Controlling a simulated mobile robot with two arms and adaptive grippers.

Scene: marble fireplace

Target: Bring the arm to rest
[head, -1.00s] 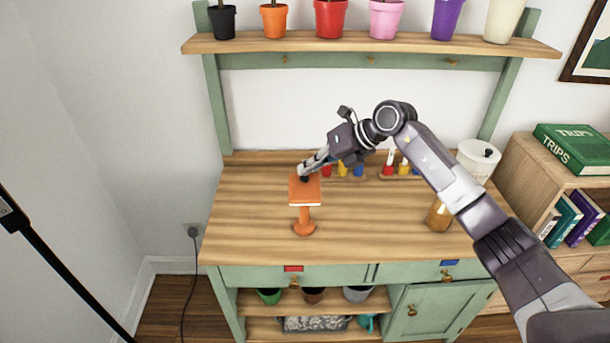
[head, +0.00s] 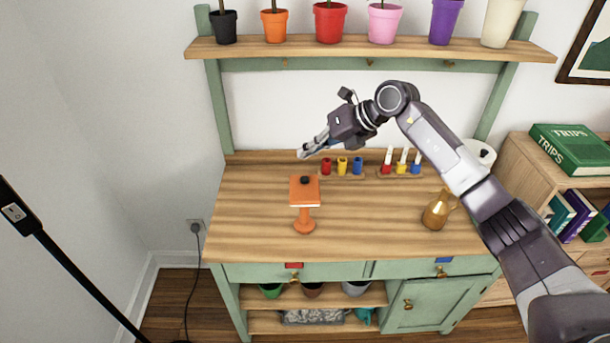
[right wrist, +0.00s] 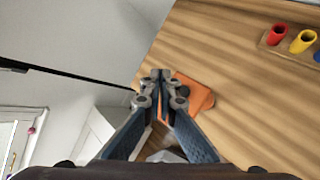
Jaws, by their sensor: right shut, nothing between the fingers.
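My right arm reaches in from the right in the head view. Its gripper (head: 302,153) is shut and empty, above the back of the wooden worktop (head: 250,215). It is up and behind the orange stand (head: 304,215), apart from it. The stand is upright, with a flat square orange top and a small black knob (head: 304,180) on it. In the right wrist view the shut fingertips (right wrist: 160,75) cover part of the orange top (right wrist: 200,95). My left gripper is not in view.
Small coloured cups (head: 342,165) stand in a rack at the back. A brass jug (head: 437,212) stands on the right, near my forearm. A shelf (head: 370,49) with several potted plants spans above. A bookcase (head: 515,165) is at right. The worktop's left part is clear.

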